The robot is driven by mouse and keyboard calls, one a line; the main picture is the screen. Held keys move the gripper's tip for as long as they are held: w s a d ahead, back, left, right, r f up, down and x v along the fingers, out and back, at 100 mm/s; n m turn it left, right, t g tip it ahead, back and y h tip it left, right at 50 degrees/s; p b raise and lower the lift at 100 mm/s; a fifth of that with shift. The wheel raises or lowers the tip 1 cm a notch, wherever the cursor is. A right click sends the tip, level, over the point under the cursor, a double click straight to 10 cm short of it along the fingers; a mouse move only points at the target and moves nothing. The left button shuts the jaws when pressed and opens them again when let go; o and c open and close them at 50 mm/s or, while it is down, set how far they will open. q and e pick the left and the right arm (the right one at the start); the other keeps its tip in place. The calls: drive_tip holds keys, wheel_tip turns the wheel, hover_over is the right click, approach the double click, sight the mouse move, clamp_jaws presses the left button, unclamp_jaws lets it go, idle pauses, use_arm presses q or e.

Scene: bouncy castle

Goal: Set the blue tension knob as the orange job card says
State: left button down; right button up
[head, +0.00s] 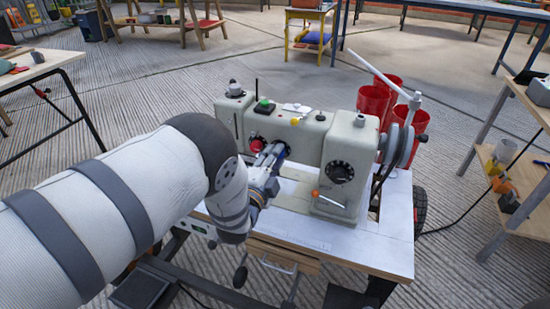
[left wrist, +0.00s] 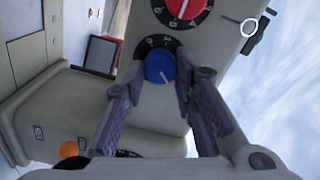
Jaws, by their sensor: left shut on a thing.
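The blue tension knob (left wrist: 160,67) is on the sewing machine, with a dark numbered dial behind it, in the left wrist view. A short pale mark shows on its face; the numbers are too small to read surely. My left gripper (left wrist: 160,78) is shut on the knob, one finger on each side. In the head view my left gripper (head: 276,153) reaches the front of the cream sewing machine (head: 345,135) and hides the blue knob. I cannot make out the orange job card in either view. My right gripper is not in view.
A red knob (head: 258,145) sits close beside my left gripper; it also shows in the left wrist view (left wrist: 186,6). The machine stands on a white-topped table (head: 385,245). Red cups (head: 372,101) stand behind it. A wooden shelf (head: 525,180) is at the right.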

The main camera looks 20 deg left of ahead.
use_arm(q)
drive_tip(key=shift+a+f+m, duration=0.1)
drive_tip(key=shift+m, duration=0.3)
drive_tip(key=c, duration=1.3)
unclamp_jaws()
drive_tip(key=s, duration=1.2)
drive_tip(key=shift+a, duration=0.2)
drive_tip(key=shift+s, duration=0.1)
